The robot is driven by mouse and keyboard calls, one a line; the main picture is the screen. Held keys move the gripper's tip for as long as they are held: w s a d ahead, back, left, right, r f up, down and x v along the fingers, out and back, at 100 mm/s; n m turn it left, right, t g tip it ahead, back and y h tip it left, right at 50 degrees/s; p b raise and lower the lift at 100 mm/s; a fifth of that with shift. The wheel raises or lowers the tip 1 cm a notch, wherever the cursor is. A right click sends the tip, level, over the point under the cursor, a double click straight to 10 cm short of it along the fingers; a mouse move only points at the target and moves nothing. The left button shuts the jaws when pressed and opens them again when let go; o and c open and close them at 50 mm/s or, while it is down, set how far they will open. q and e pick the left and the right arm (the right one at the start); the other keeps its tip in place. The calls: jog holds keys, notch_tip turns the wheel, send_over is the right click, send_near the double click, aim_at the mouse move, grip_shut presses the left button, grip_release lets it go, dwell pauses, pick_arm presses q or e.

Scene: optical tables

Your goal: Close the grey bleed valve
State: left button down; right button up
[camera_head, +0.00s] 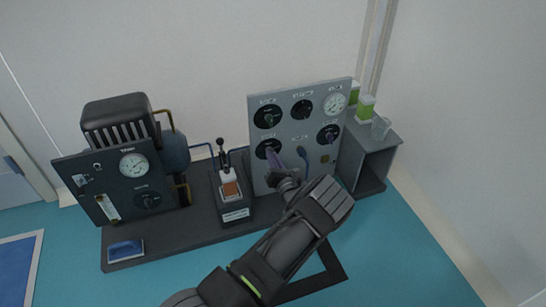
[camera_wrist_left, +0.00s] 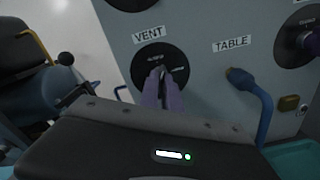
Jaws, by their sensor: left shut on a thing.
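A grey upright panel (camera_head: 258,103) carries several round black dials and a gauge. One black dial is labelled VENT (camera_wrist_left: 158,66) in the left wrist view; it is at the lower left of the panel in the head view (camera_head: 267,148). My left gripper (camera_head: 272,155) reaches it from the front. Its two purple fingers (camera_wrist_left: 162,88) are shut on the small grey handle at the dial's middle, which they mostly hide. No label reading bleed is legible. My right gripper is not in view.
A blue hose (camera_wrist_left: 264,105) hangs from the TABLE port just right of the fingers. A small box unit (camera_head: 235,211) with levers stands left of the panel, and a dark pump unit (camera_head: 115,120) farther left. A grey open-sided stand (camera_head: 372,165) with bottles is at right.

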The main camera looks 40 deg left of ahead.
pick_arm(q)
jog(key=n+p, duration=0.1)
jog(key=n, duration=0.4)
jog(key=shift+n, duration=0.3)
dwell(0.4)
jog(key=c, duration=1.6)
grip_release()
jog(key=shift+o, duration=0.2)
jog(key=p+v, duration=0.3)
jog(key=v, duration=0.4)
jog(key=shift+s+d, duration=0.2)
jog(key=shift+d, duration=0.15)
